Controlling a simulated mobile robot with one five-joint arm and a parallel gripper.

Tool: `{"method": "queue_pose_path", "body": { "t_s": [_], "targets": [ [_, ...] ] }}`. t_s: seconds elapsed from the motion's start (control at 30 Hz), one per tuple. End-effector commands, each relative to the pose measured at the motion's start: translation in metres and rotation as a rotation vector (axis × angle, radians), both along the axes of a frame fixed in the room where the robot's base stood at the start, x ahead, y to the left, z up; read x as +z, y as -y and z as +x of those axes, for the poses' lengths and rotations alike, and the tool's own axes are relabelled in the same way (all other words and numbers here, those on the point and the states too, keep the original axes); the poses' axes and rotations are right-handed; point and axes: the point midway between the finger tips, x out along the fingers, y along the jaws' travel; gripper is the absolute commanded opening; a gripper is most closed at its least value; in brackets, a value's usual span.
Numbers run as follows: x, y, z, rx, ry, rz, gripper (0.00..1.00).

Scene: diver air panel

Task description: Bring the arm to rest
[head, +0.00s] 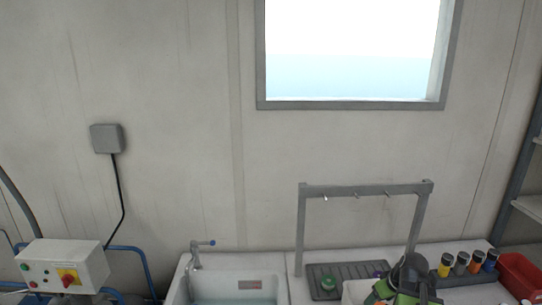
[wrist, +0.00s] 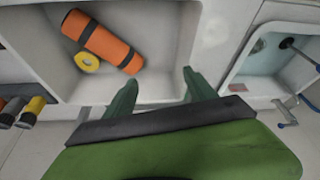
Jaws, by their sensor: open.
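My gripper (wrist: 159,77) is in the wrist view with its two dark green fingers spread apart. Nothing is between them. The fingers reach over the near edge of a pale, walled tray or recess (wrist: 170,30). In the head view, part of my green and black arm (head: 405,280) shows at the lower right, in front of the grey rack (head: 300,225). Its fingertips cannot be made out there.
An orange roll (wrist: 103,42) with dark bands and a yellow ring (wrist: 87,62) lie in the recess. Capped canisters (head: 461,262) and a red bin (head: 520,275) stand right of my arm. A sink (head: 180,285) with a tap (head: 197,255) is left.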

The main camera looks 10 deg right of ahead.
Motion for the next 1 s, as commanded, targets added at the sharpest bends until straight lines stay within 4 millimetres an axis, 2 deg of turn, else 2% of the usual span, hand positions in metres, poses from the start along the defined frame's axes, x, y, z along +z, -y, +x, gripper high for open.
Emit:
{"method": "queue_pose_path", "body": {
  "t_s": [0.03,0.07,0.1,0.2,0.3,0.4,0.47,0.5,0.7,1.0],
  "targets": [
    [-0.017,-0.034,0.013,0.058,-0.010,-0.001,0.65],
    [-0.024,-0.056,0.020,0.093,-0.019,-0.001,0.65],
    [-0.033,-0.087,0.029,0.136,-0.034,-0.002,0.65],
    [-0.053,-0.161,0.038,0.217,-0.081,-0.002,0.65],
    [-0.070,-0.221,0.037,0.257,-0.135,-0.004,0.65],
    [-0.084,-0.270,0.027,0.260,-0.193,-0.011,0.65],
    [-0.091,-0.292,0.018,0.234,-0.234,-0.019,0.65],
    [-0.094,-0.301,0.010,0.191,-0.269,-0.025,0.65],
    [-0.090,-0.284,-0.012,-0.073,-0.368,-0.030,0.65],
    [-0.090,-0.286,-0.014,-0.133,-0.377,-0.018,0.65]
  ]
}}
